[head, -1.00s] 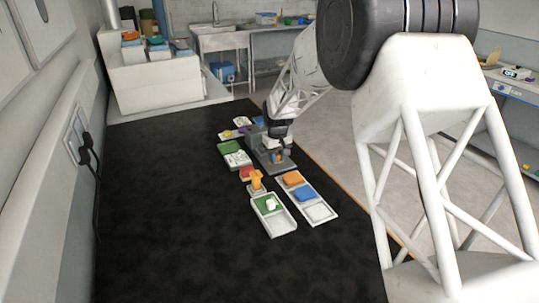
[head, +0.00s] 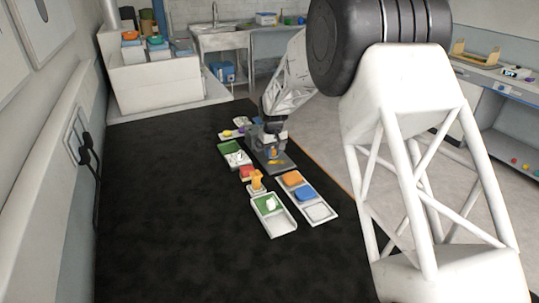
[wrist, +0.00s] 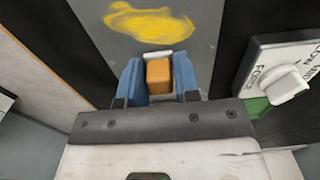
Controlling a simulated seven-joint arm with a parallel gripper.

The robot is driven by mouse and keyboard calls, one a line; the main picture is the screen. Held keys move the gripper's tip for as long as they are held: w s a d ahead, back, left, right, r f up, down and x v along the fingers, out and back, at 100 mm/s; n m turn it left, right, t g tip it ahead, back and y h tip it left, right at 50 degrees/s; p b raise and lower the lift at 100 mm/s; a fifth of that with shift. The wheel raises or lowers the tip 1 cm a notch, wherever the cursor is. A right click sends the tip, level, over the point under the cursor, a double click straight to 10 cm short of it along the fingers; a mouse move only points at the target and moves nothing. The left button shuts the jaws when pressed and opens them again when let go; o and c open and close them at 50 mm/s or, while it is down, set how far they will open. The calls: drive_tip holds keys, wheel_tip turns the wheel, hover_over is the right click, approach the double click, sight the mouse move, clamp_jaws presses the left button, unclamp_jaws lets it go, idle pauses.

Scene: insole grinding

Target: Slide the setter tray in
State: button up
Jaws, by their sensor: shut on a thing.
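In the wrist view my gripper (wrist: 158,74) has two blue fingers shut on an orange block-like handle (wrist: 159,76). A small white piece shows just beyond the handle. A flat grey plate with a yellow smear (wrist: 153,24) lies right past the fingertips. I cannot tell whether the handle is fixed to this plate, or surely which part is the setter tray. The fingertips are small and partly hidden there.
A white panel with a knob (wrist: 286,83) stands close right of my gripper. Nearby are a green-and-white tray (head: 284,227), a tray of orange and blue pads (head: 319,212), a red block (head: 247,172) and an orange piece (head: 256,181). The black table is clear at front left.

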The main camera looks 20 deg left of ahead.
drive_tip(key=shift+w+a, duration=0.85)
drive_tip(key=o, duration=0.5)
drive_tip(key=shift+r, duration=0.1)
drive_tip(key=shift+r, duration=3.4)
